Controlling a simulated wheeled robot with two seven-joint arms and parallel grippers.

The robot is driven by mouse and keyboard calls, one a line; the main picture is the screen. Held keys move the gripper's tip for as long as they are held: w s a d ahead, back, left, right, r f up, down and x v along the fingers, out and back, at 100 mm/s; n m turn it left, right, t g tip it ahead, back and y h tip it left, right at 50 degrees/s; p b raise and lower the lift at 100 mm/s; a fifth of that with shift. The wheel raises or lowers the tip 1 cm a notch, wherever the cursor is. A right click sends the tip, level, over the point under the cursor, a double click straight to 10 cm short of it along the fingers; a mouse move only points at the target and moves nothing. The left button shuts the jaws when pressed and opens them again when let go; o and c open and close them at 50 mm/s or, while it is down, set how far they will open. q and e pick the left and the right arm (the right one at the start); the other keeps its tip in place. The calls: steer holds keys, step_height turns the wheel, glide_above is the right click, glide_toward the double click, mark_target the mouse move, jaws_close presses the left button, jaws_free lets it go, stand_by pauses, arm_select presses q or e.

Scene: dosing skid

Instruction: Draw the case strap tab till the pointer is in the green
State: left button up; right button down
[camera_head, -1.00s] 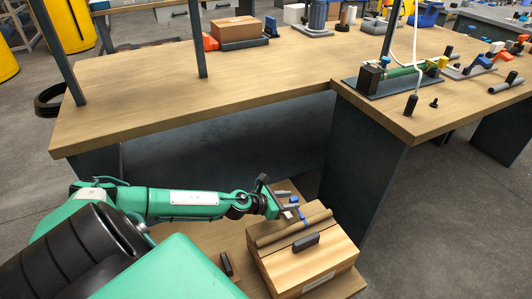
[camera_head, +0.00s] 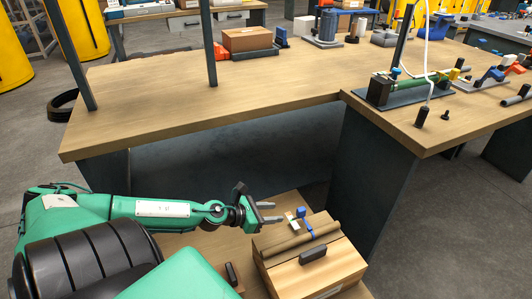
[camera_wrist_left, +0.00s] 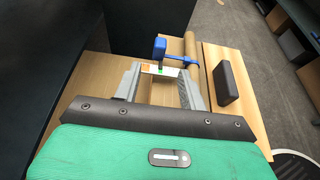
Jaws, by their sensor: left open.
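The wooden case (camera_head: 322,272) stands low in front of me, with a brown roll (camera_head: 300,238) and a dark handle (camera_head: 313,254) on top. A blue strap crosses the roll, and its blue tab (camera_head: 301,212) stands up at the roll's far left side. The tab also shows in the left wrist view (camera_wrist_left: 159,47). Beside it is a pale gauge plate (camera_wrist_left: 162,71) with orange and green patches; I cannot make out the pointer. My left gripper (camera_head: 270,212) is open and empty, left of the tab and apart from it, with its fingers pointing towards it.
The case rests on a low wooden surface (camera_head: 184,241). A large wooden bench (camera_head: 190,115) lies beyond, with a dark side panel (camera_head: 372,165) to the right of the case. A dark block (camera_head: 232,273) lies left of the case.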

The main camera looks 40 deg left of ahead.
arm_select(q)
steer(key=shift+v, duration=0.9)
